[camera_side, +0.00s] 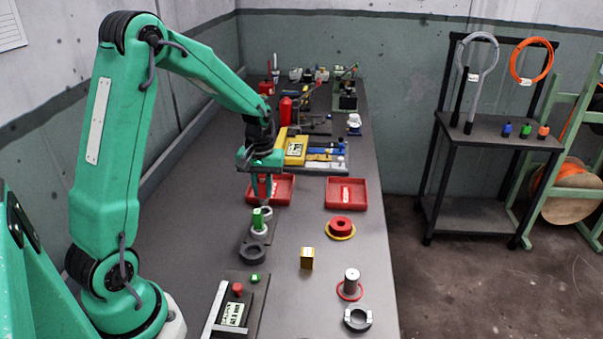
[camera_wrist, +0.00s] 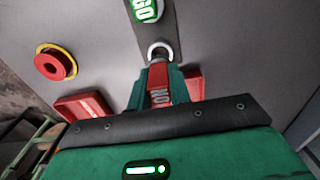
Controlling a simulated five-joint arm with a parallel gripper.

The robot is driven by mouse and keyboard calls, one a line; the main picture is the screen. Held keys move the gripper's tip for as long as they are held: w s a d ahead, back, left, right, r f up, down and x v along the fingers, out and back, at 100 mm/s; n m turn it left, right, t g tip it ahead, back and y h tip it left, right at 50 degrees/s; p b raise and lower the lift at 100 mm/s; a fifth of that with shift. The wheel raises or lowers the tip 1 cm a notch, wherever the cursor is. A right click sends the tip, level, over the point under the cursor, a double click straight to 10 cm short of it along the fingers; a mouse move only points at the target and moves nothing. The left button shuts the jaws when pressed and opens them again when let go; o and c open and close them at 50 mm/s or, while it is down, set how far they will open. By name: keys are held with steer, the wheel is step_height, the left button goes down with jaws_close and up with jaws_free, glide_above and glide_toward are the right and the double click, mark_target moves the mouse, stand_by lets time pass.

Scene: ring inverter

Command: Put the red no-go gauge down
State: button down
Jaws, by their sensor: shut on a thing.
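My gripper (camera_wrist: 160,92) is shut on the red no-go gauge (camera_wrist: 160,97), whose letters "NO" show between the fingers in the wrist view. Its grey tip points toward a pale ring (camera_wrist: 159,49) at the end of a dark plate (camera_wrist: 143,34). I cannot tell whether the tip is inside the ring or above it. The green GO gauge (camera_wrist: 144,9) stands on the same plate in another pale ring; it also shows in the side view (camera_side: 257,218). In the side view my gripper (camera_side: 262,194) points down over the far pale ring (camera_side: 266,212), and the red gauge is hard to make out.
Red trays (camera_side: 346,205) stand beyond the plate, one right behind my gripper. To the right are a red spool (camera_side: 341,223) on a yellow ring and a small yellow block (camera_side: 306,259). A dark ring (camera_side: 252,254) lies nearer. Bare table shows between them.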

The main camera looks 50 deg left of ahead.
mark_target(263, 197)
steer(key=shift+f, duration=2)
steer(key=shift+f, duration=0.1)
steer(key=c, duration=1.3)
jaws_free()
step_height(263, 197, up, 12)
steer(key=shift+r, duration=0.1)
